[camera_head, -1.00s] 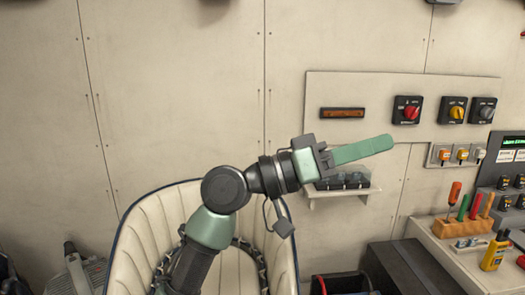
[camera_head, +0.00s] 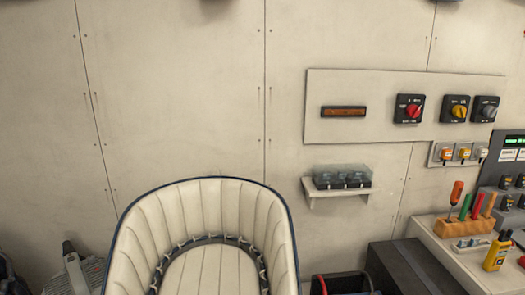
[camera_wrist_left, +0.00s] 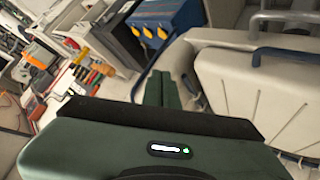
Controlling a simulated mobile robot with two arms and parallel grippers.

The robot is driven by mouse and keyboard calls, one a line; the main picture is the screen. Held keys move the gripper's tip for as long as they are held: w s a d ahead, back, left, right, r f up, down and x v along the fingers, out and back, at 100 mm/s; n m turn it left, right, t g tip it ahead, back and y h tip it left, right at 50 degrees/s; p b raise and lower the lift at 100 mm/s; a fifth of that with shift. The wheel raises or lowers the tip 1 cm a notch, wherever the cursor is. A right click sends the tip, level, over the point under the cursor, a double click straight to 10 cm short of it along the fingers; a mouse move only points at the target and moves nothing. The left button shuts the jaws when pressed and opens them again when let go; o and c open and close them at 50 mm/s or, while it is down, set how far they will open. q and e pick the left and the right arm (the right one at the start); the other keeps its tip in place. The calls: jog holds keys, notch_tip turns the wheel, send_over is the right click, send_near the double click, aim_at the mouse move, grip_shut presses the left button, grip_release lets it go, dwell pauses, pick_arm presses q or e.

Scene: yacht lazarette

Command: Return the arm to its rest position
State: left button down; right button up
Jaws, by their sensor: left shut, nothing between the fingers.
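My left gripper (camera_wrist_left: 160,88) shows only in the left wrist view. Its two green fingers lie together, shut and empty. They point toward the cream padded seat, which fills the right of that view. No part of either arm is in the head view. My right gripper is in neither current view.
The cream seat (camera_head: 219,225) stands at the lower middle of the head view. A wall panel (camera_head: 375,128) carries rotary switches above a small shelf (camera_head: 338,192) holding a clear box. A tool rack (camera_head: 463,226) and a yellow bottle (camera_head: 496,252) stand on the right bench.

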pick_arm(q)
jog(key=s+a+f+n+g+y, duration=0.15)
jog(key=s+a+f+y, duration=0.35)
jog(key=s+a, duration=0.5)
jog(key=s+a+f+n+g+y, duration=0.15)
jog(key=s+a+f+y, duration=0.25)
jog(key=s+a+f, duration=0.45)
notch_tip(320, 180, down, 26)
jog(key=s+m+g, duration=0.1)
jog(key=s+g, duration=0.1)
jog(key=s, duration=0.1)
jog(key=s+a+f+g, duration=0.1)
jog(key=s+a+f, duration=0.2)
jog(key=s+f, duration=1.2)
jog(key=shift+s, duration=0.65)
jog(key=shift+w, duration=0.1)
